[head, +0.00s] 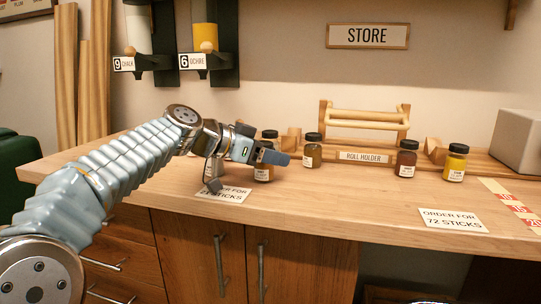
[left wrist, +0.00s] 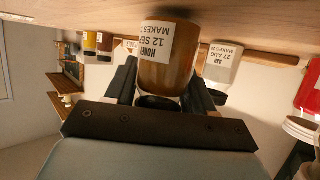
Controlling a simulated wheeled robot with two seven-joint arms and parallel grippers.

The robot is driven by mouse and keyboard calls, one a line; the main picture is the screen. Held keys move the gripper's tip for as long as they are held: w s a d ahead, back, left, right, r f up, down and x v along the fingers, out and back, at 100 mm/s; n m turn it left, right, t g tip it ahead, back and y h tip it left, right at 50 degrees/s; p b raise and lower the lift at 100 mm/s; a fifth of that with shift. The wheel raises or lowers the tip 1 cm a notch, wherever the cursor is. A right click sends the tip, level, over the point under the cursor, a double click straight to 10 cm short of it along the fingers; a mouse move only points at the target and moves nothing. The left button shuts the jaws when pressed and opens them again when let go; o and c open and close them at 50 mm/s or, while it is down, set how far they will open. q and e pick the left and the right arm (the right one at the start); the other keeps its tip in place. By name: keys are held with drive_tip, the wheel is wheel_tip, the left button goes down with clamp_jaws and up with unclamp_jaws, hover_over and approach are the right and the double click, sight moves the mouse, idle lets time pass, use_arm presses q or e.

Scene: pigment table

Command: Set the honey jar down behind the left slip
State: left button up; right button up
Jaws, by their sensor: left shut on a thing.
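My left gripper (head: 262,158) is shut on the honey jar (head: 264,174), an amber jar with a white label, partly hidden by the gripper in the head view. In the left wrist view the honey jar (left wrist: 168,68) shows upside down between the fingers, its dark lid toward the gripper. In the head view the jar is just right of and behind the left slip (head: 236,196), a white order card near the table's front edge. Part of the gripper covers the slip's upper left. I cannot tell whether the jar touches the table. My right gripper is not in view.
Another jar's dark lid (head: 270,134) shows behind my gripper. An olive-brown jar (head: 312,153) stands to the right, then a red-brown jar (head: 405,160) and a yellow jar (head: 455,165). A wooden roll holder (head: 365,113) stands behind. The right slip (head: 452,220) lies at front right.

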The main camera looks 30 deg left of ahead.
use_arm(q)
drive_tip(key=shift+f, duration=0.15)
drive_tip(key=o, duration=1.1)
drive_tip(key=shift+r, duration=0.3)
drive_tip(key=b+v, duration=0.1)
drive_tip(key=v, duration=1.1)
drive_tip(key=shift+f, duration=0.15)
